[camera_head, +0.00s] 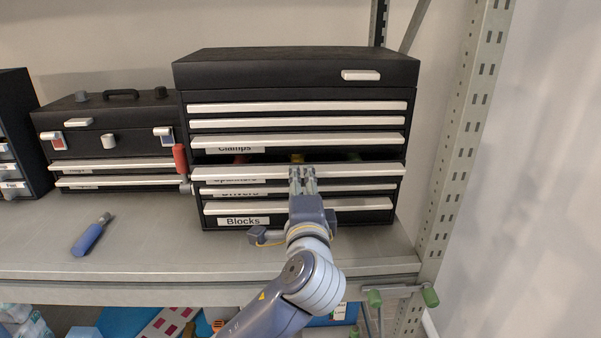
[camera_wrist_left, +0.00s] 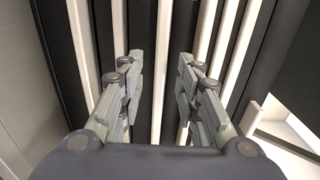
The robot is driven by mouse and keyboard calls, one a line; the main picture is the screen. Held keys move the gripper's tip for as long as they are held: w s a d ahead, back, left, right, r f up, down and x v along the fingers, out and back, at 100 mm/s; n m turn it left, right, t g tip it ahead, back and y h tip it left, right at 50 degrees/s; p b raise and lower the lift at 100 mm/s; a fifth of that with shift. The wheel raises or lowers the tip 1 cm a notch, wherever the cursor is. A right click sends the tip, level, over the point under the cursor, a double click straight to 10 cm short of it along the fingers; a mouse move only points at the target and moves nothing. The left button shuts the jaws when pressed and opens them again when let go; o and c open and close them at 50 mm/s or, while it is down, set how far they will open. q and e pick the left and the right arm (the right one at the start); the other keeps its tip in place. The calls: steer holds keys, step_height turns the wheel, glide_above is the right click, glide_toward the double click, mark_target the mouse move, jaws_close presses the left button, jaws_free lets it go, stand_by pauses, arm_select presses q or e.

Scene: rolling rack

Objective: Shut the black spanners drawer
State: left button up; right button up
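The spanners drawer (camera_head: 355,171) of the black tool chest (camera_head: 296,68) is pulled partly out. Its white handle strip runs across the front, and its label is partly hidden under that strip. A dark gap above it shows yellow and red items inside. My left gripper (camera_head: 301,178) is at the middle of this drawer's front. In the left wrist view my left gripper (camera_wrist_left: 160,75) has its two fingers apart, with white handle strips and dark drawer fronts beyond them. I cannot tell whether the fingers touch the drawer. My right gripper is not in view.
The clamps drawer (camera_head: 330,141) above and the blocks drawer (camera_head: 350,206) below look shut. A smaller black toolbox (camera_head: 105,120) stands left, with a red-handled tool (camera_head: 180,157) beside the chest. A blue-handled tool (camera_head: 88,238) lies on the grey shelf (camera_head: 160,250). A rack post (camera_head: 465,130) stands right.

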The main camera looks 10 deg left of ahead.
mark_target(300, 166)
arm_select(q)
steer(key=x, duration=0.3)
steer(key=shift+w+a, duration=0.1)
steer(key=shift+w, duration=0.15)
jaws_close()
steer(key=shift+p+x, duration=0.4)
steer(key=shift+x, duration=1.4)
jaws_free()
steer(key=shift+s, duration=0.1)
